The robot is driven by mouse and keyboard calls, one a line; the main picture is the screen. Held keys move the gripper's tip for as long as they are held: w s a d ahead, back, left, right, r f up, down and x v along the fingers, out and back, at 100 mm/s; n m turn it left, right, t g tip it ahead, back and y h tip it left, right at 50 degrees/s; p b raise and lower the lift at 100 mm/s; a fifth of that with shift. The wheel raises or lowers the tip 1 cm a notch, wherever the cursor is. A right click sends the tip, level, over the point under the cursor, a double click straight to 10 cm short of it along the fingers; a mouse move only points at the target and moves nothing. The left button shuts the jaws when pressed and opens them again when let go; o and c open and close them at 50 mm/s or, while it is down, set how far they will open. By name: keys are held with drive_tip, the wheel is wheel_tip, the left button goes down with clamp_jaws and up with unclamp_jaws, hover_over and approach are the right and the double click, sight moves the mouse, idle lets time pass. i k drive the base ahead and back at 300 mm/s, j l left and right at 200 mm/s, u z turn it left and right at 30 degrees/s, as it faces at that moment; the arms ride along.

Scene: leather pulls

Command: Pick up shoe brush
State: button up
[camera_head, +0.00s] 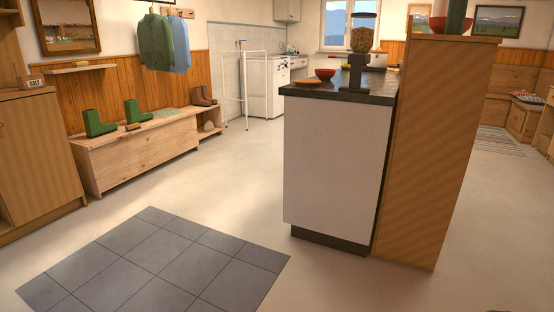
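A small brown object that looks like the shoe brush (133,127) lies on top of the long wooden bench (140,154) by the left wall. It is too small to make out bristles. It lies between two green boots, one to its left (97,124) and one just behind and to its right (134,111). My gripper is not in view.
Grey floor tiles (150,265) lie in front, with clear pale floor between them and the bench. A counter (335,160) with a tall wooden side panel (435,150) stands right of centre. A wooden cabinet (35,155) is at the left, a white rack (244,90) further back.

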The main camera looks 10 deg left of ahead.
sight(130, 127)
drive_tip(key=i+j+u, duration=0.2)
drive_tip(key=i+u, duration=0.75)
drive_tip(key=i+l+u, duration=0.15)
drive_tip(key=i+u, duration=0.5)
drive_tip(key=i, duration=2.1)
drive_tip(key=i+j+z, duration=0.15)
drive_tip(key=i, duration=0.5)
drive_tip(key=i+l, duration=0.2)
drive_tip(key=i, duration=1.15)
drive_tip(key=i+l+z, duration=0.1)
drive_tip(key=i, duration=1.25)
drive_tip(key=l, duration=0.1)
